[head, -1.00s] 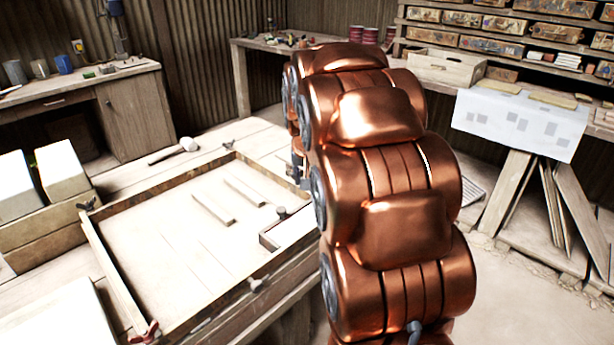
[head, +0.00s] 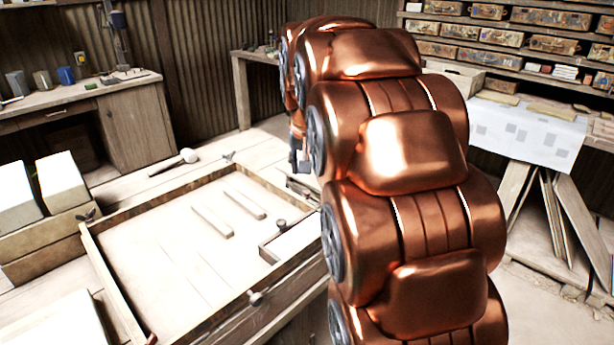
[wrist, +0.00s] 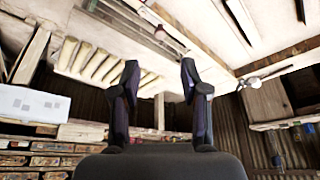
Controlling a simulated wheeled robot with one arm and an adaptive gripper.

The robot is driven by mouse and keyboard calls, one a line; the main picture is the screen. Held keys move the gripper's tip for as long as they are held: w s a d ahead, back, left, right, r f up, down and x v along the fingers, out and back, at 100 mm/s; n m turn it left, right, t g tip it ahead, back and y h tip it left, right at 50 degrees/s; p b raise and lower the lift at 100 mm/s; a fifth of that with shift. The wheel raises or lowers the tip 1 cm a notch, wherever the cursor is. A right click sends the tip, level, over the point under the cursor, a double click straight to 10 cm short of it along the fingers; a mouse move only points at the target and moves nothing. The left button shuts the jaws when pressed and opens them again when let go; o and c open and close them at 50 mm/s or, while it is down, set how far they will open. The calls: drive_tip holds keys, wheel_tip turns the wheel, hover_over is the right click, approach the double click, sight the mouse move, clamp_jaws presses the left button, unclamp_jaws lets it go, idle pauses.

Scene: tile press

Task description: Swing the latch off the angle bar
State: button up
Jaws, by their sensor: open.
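A shallow wooden frame (head: 160,195) lies on the bench in the head view, with dark wing-like fittings, one at its left corner (head: 87,215) and one on its front side (head: 256,298). A dark knob (head: 281,223) stands by an L-shaped corner piece (head: 268,252) at its right. I cannot tell for sure which of these parts are the latch and the angle bar.
A white-headed mallet (head: 188,156) lies on the bench behind the frame. Pale blocks (head: 60,182) stand at the left. A side bench with a white sheet (head: 525,130) is at the right. Several pale strips (wrist: 95,62) show in the wrist view.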

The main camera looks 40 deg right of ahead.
drive_tip(key=shift+v, duration=1.05)
drive_tip(key=shift+a, duration=0.1)
drive_tip(key=s+a+f+n+g+y+p, duration=0.1)
drive_tip(key=s+a+f+n+g+p, duration=0.1)
drive_tip(key=s+a+p, duration=0.4)
drive_tip(key=s+a+f+n+g+y+p, duration=0.1)
drive_tip(key=s+a+n+p, duration=0.4)
drive_tip(key=s+a, duration=1.1)
drive_tip(key=s+f+g+p, duration=0.1)
drive_tip(key=s+g, duration=0.1)
drive_tip(key=s, duration=0.4)
drive_tip(key=shift+s+a+n+y, duration=0.3)
drive_tip(key=shift+a+y, duration=0.1)
drive_tip(key=shift+f, duration=0.1)
